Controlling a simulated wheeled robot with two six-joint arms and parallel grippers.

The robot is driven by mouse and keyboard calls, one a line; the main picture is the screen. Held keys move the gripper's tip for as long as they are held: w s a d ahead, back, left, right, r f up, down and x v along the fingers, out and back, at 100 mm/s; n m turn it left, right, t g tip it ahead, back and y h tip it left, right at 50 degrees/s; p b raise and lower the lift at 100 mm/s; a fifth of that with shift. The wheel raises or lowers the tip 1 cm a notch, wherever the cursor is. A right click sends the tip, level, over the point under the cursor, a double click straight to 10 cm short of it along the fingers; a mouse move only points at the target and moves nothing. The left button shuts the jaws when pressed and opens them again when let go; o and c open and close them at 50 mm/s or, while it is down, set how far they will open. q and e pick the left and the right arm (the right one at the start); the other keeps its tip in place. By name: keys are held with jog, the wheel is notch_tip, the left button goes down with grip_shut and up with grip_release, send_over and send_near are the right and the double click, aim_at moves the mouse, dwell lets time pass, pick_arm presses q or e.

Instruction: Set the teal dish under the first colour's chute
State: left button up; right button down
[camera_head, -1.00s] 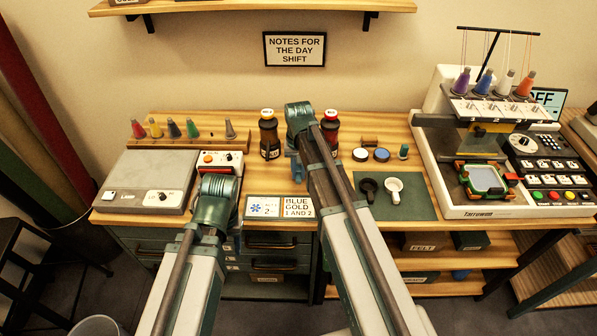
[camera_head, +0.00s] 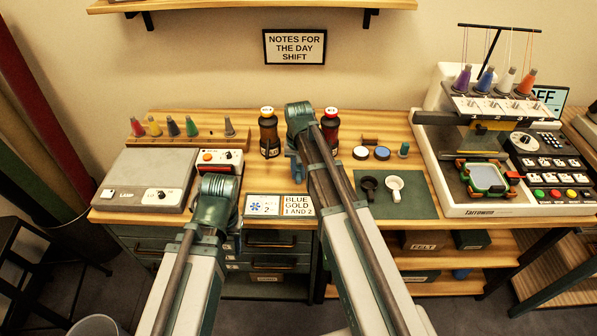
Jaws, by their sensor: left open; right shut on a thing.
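My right arm reaches up the middle of the table, and its green wrist (camera_head: 299,115) hangs between two dark bottles. The fingers of my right gripper (camera_head: 293,166) are mostly hidden behind the arm; a blue-teal bit shows there, and I cannot tell whether it is a finger or the dish. I see no teal dish clearly elsewhere. My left arm's green wrist (camera_head: 217,200) is over the front edge, left of the cards; its fingertips are hidden. A card (camera_head: 298,206) reads BLUE GOLD 1 AND 2. I cannot make out any chute.
Several thread cones stand on a rack (camera_head: 185,140) behind a grey lamp box (camera_head: 146,180). A green mat (camera_head: 400,208) and an embroidery machine (camera_head: 455,200) are at right.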

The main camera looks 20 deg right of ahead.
jog(key=shift+f, duration=0.2)
jog(key=c, duration=0.7)
grip_release()
jog(key=shift+r+p, duration=2.15)
jog(key=shift+r, duration=0.2)
jog(key=shift+f, duration=0.1)
jog(key=s+a+r+p, duration=0.1)
jog(key=s+r+p, duration=0.2)
jog(key=s, duration=0.2)
jog(key=shift+s+a, duration=0.35)
jog(key=shift+s, duration=0.05)
